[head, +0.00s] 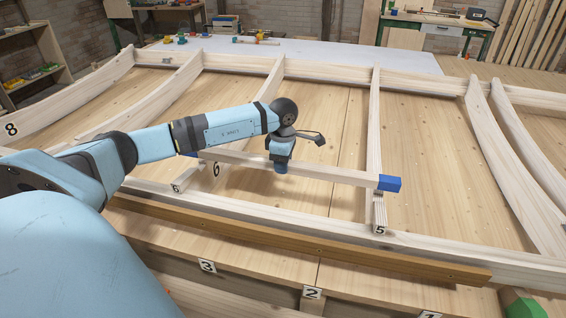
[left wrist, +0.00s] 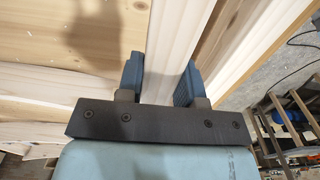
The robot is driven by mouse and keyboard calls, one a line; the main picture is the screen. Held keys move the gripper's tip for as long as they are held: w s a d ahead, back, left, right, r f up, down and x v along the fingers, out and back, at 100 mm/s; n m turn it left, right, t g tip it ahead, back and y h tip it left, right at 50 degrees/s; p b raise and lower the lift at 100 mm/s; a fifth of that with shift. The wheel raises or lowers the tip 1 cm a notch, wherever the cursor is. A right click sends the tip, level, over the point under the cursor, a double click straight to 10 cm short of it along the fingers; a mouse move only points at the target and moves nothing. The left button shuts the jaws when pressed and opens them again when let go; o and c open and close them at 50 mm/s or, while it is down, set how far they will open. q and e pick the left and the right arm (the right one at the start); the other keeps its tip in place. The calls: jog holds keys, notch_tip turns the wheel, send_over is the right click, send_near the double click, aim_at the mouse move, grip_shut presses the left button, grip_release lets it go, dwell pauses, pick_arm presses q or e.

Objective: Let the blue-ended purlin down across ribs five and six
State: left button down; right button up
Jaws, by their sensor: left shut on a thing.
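The blue-ended purlin (head: 330,173) is a pale bar lying crosswise in the head view. Its right blue end (head: 390,184) is over rib five (head: 374,135), near the label 5. Its left blue end is mostly hidden by my arm, near rib six (head: 272,84) and its labels 6. My left gripper (head: 281,168) points down and is shut on the purlin near its middle. In the left wrist view the purlin (left wrist: 180,45) runs between the two blue fingers (left wrist: 161,80). I cannot tell whether the purlin touches the ribs. My right gripper is out of view.
A long front rail (head: 420,245) and a brown strip (head: 300,240) run along the near side. Other curved ribs (head: 520,150) stand at the right and left. Bare wooden decking (head: 440,150) lies between ribs. Workbenches (head: 430,20) stand behind.

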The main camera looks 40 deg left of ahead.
pick_arm(q)
jog(key=shift+f+b, duration=0.55)
jog(key=shift+f, duration=0.35)
jog(key=shift+f, duration=0.25)
jog(key=shift+f+b, duration=0.6)
jog(key=shift+f, duration=0.15)
jog(key=shift+f+b, duration=0.65)
jog(key=shift+f, duration=0.15)
dwell(0.4)
jog(key=c, duration=0.7)
grip_release()
